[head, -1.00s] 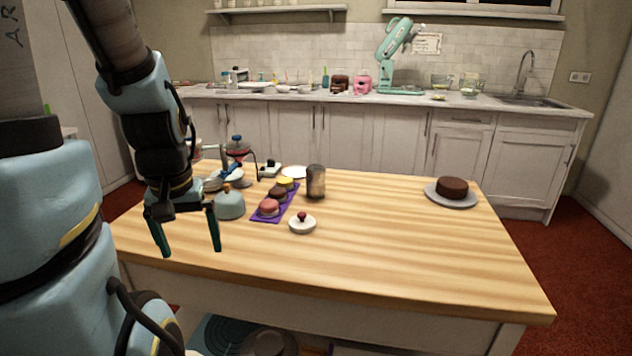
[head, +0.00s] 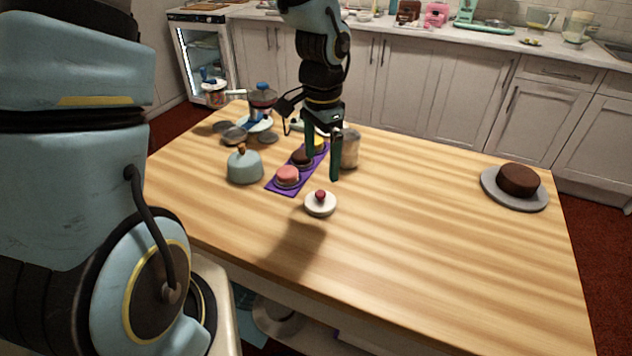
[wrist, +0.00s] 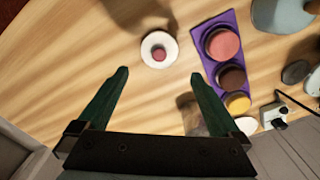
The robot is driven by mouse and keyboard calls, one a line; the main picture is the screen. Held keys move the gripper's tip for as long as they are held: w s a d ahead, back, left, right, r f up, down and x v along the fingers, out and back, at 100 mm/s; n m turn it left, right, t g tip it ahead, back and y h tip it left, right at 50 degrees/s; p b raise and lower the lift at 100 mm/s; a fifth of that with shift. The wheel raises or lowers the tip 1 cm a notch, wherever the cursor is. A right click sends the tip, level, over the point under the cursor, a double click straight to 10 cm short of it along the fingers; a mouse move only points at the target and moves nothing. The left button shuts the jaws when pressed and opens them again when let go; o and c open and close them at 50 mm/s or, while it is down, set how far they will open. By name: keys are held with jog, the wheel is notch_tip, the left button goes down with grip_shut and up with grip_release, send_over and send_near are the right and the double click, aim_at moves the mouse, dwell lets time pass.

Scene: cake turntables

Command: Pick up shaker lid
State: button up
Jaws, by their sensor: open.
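A metal cylinder that looks like the shaker (head: 351,150) stands upright on the wooden table; in the wrist view it (wrist: 188,115) is partly hidden behind a finger. I cannot make out a separate lid on it. A small round white piece with a red knob (head: 320,207), lid-like in shape, lies on the table in front of it; it also shows in the wrist view (wrist: 150,43), just beyond the fingertips. My gripper (head: 322,173) is open and empty, pointing down above the table. It hangs beside the cylinder and behind the white piece.
A purple tray (head: 276,188) with pink, brown and yellow round cakes lies close left of the fingers. A grey-blue dome (head: 244,168) with an orange knob stands left of it. A chocolate cake (head: 519,180) sits on a grey plate at right. The table's front and centre right are clear.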

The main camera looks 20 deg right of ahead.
aim_at(322, 192)
notch_tip(322, 192, down, 5)
jog(key=shift+f, duration=0.15)
jog(key=shift+d+f+p, duration=0.1)
jog(key=shift+f+p, duration=0.7)
jog(key=shift+f, duration=1.85)
jog(key=c, duration=1)
jog(key=shift+r, duration=0.1)
